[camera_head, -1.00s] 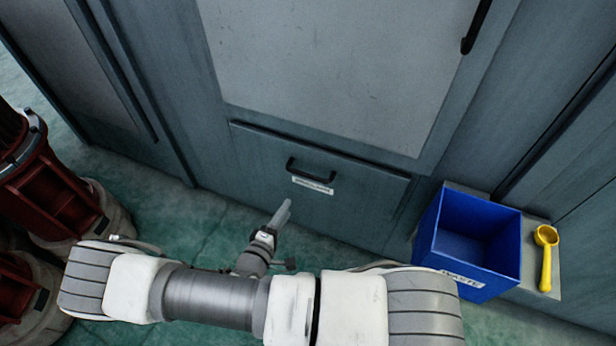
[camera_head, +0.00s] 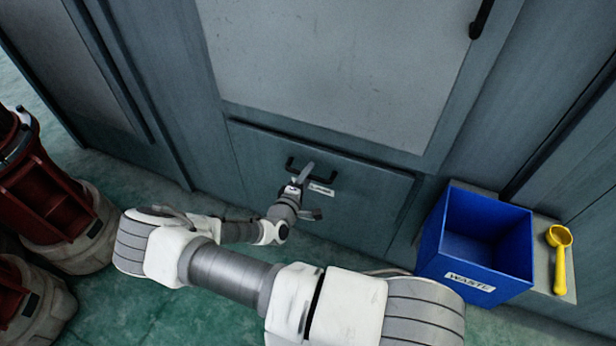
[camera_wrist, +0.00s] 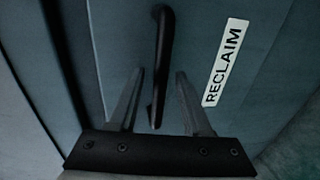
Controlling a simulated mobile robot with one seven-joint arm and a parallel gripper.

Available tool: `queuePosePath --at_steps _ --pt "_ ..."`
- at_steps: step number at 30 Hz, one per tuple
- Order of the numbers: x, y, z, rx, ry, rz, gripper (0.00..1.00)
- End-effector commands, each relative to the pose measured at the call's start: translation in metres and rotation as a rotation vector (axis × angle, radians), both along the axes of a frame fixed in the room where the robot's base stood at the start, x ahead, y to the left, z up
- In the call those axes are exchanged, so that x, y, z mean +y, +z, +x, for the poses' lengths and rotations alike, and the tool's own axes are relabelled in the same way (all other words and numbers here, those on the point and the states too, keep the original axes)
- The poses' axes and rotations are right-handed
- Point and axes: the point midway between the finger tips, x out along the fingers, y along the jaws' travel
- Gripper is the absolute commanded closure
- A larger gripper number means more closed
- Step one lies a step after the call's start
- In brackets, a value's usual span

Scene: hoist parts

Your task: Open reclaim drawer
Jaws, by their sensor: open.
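The reclaim drawer (camera_head: 362,202) is a grey-green front low in the cabinet, and it looks shut. It has a black bar handle (camera_head: 291,163) and a white label, which reads RECLAIM in the wrist view (camera_wrist: 225,62). My gripper (camera_head: 308,172) is at the handle in the head view and partly covers it. In the wrist view the handle (camera_wrist: 163,60) runs upright between the two open fingers of my gripper (camera_wrist: 158,85). The lower end of the handle lies between the fingers. I cannot tell whether either finger touches it.
A blue bin (camera_head: 471,247) marked WASTE stands right of the drawer. A yellow scoop (camera_head: 559,262) lies beside it on a grey surface (camera_head: 545,225). Red and cream hoist parts (camera_head: 50,200) stand at the left. Green floor (camera_head: 165,300) is clear before the cabinet.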

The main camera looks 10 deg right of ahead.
Motion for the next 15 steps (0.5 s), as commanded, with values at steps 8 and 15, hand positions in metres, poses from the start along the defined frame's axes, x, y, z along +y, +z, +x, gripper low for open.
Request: queuePosePath --at_steps 8,15 --pt "-0.0011 0.0002 0.0012 -0.001 0.000 -0.001 0.51" --pt "-0.0010 0.0001 0.0010 -0.001 0.000 -0.001 0.94"
